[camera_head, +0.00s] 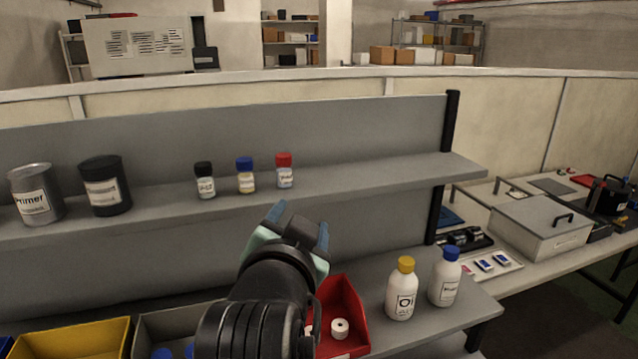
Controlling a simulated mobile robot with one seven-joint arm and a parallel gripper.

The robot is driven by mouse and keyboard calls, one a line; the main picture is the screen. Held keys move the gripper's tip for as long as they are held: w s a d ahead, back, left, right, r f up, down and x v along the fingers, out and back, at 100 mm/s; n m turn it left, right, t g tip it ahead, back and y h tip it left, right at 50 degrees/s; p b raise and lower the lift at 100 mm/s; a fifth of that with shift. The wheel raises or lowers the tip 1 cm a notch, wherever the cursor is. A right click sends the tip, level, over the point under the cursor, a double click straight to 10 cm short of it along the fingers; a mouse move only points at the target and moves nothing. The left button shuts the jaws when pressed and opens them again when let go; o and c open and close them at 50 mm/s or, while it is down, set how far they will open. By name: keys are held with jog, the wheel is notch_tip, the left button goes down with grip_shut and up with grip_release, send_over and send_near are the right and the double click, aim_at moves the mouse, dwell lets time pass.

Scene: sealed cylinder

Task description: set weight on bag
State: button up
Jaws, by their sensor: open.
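My gripper (299,224) is open, with its fingers pointing away from me in front of the upper shelf's edge. Nothing shows between its fingers. I cannot make out a bag or a clearly recognizable weight in this view. My arm hides part of the lower shelf and of the red bin (348,306). A small white ring-shaped piece (340,328) lies in that bin, to the right of my arm.
The upper shelf (380,178) holds two cans and small capped bottles. A yellow-capped bottle (402,288) and blue-capped bottle (444,277) stand right of the red bin. A yellow bin (70,340) is at lower left. A grey lidded box (540,228) stands on the right bench.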

jog(key=s+d+r+n+t, duration=0.1)
jog(key=s+r+n+t, duration=0.2)
jog(key=s+r, duration=0.6)
jog(key=s+d+r+n+t+y, duration=0.1)
jog(key=s+r+n+t, duration=0.2)
jog(key=s+r+t, duration=0.5)
notch_tip(320, 180, up, 9)
jog(key=shift+s+d+n+t, duration=0.3)
jog(key=shift+s, duration=0.1)
